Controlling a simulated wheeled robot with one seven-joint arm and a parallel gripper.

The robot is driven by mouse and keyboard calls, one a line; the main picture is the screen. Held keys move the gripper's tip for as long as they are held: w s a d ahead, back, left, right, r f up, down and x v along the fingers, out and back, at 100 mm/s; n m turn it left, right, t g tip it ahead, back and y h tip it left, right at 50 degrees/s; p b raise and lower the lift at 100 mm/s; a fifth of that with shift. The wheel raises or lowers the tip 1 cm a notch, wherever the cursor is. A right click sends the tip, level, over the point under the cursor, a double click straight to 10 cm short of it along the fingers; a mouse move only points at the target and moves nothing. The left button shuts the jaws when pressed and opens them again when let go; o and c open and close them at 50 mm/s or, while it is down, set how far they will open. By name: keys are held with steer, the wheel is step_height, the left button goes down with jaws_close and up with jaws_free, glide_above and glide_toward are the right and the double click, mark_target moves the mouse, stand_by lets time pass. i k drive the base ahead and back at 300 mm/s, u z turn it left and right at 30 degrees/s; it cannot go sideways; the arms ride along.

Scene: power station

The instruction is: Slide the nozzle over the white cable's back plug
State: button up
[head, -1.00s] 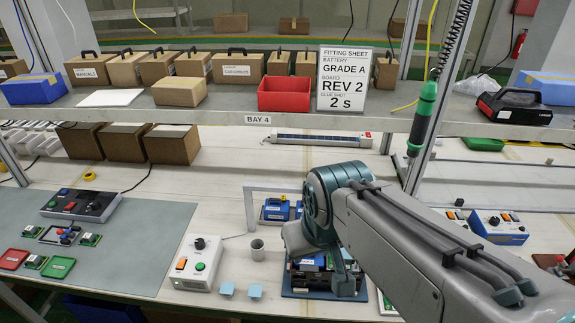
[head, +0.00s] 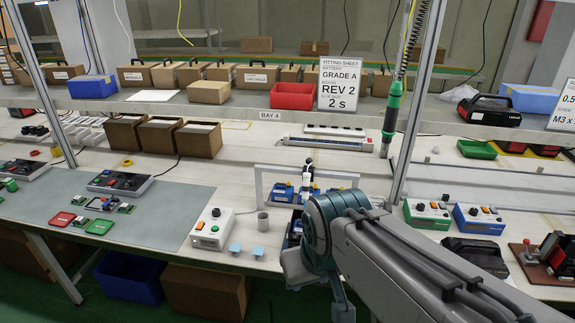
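My arm reaches in from the lower right, and its grey and teal joint covers the work spot at the front edge of the bench. My gripper is not visible, hidden behind the arm or out of frame. A dark and blue unit (head: 291,232) shows only in part beside the joint. Behind it stands a white frame (head: 259,186) with small blue parts (head: 283,192) inside. A slim white and black upright piece (head: 307,178) rises just above the joint; I cannot tell whether it is the nozzle. The white cable's back plug cannot be made out.
A shelf (head: 225,112) with a red bin (head: 293,95) spans above.

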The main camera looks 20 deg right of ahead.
mark_target(308, 171)
steer(key=u, duration=0.55)
steer(key=i, duration=0.75)
steer(key=z, duration=2.45)
steer(key=i, duration=0.5)
steer(key=u, duration=0.05)
